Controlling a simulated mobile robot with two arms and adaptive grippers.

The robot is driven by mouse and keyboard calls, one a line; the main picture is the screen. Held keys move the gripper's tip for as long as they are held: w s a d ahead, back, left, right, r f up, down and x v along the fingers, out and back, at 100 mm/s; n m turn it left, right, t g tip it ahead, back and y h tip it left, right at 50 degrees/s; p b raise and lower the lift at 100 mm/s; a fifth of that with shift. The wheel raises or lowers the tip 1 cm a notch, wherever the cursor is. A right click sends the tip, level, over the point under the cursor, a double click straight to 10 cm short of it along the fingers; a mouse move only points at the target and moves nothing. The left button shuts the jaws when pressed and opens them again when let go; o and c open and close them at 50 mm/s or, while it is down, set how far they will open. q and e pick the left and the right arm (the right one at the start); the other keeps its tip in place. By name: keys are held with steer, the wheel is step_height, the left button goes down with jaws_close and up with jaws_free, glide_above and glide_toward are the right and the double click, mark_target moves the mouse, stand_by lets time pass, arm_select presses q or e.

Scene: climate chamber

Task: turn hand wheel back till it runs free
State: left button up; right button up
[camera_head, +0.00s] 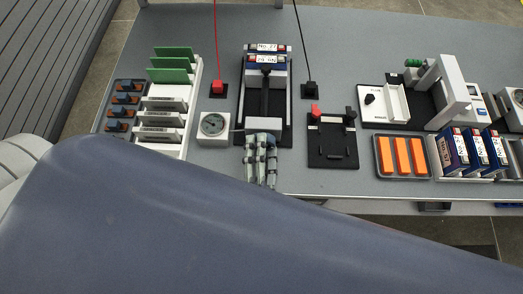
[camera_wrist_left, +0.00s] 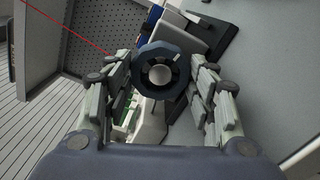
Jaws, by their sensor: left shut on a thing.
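The hand wheel (camera_wrist_left: 160,52) shows in the left wrist view as a dark blue, faceted ring with a pale round hub and a light mark at its upper right. My left gripper (camera_wrist_left: 160,77) has one finger at each side of it and is shut on it. In the head view my left gripper (camera_head: 262,148) is at the front end of a clamp-like device (camera_head: 264,98) on a black base; there the gripper hides the wheel. My right gripper is not in view.
A dial gauge (camera_head: 212,125) stands close left of the gripper, and a black fixture (camera_head: 333,150) with a red clip stands to its right. Green boards (camera_head: 171,65) stand in a rack at left. Orange bars (camera_head: 402,155) lie in a tray at right.

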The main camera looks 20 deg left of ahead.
arm_select(q)
steer(key=shift+w+r+n, duration=0.15)
steer(key=shift+r+n, duration=0.05)
steer(key=shift+n, duration=0.1)
steer(key=o, duration=1)
steer(key=shift+o, duration=0.2)
steer(key=shift+f, duration=0.15)
steer(key=shift+f, duration=0.3)
